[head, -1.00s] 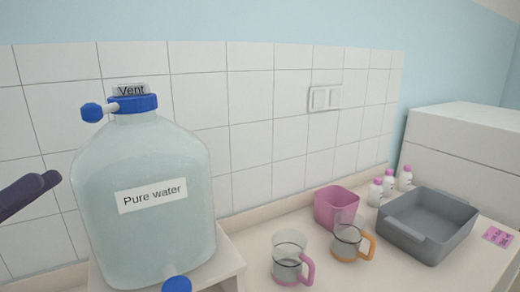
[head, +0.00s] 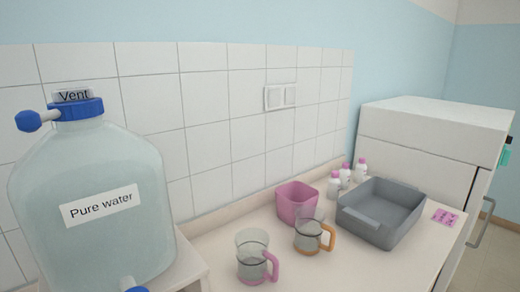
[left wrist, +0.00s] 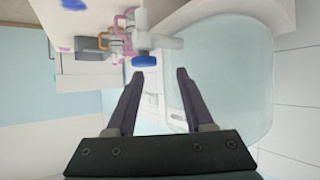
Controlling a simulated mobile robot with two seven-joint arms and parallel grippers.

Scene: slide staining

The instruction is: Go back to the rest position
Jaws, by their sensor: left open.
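My left gripper (left wrist: 160,75) shows in the left wrist view with its two dark fingers apart and nothing between them. Beyond its fingertips are the blue knob and pale spigot (left wrist: 146,50) of the water jug (left wrist: 235,75), which appears upside down there. In the head view the jug (head: 92,190) stands upright at the left, with a blue cap and a "Pure water" label. No gripper shows in the head view now. My right gripper is in neither view.
On the counter stand a pink-handled beaker (head: 252,258), an orange-handled beaker (head: 310,236), a pink bin (head: 296,203), white bottles with pink caps (head: 346,174) and a grey tray (head: 382,212). A pink card (head: 445,216) lies near the edge. A white cabinet (head: 420,150) stands at the right.

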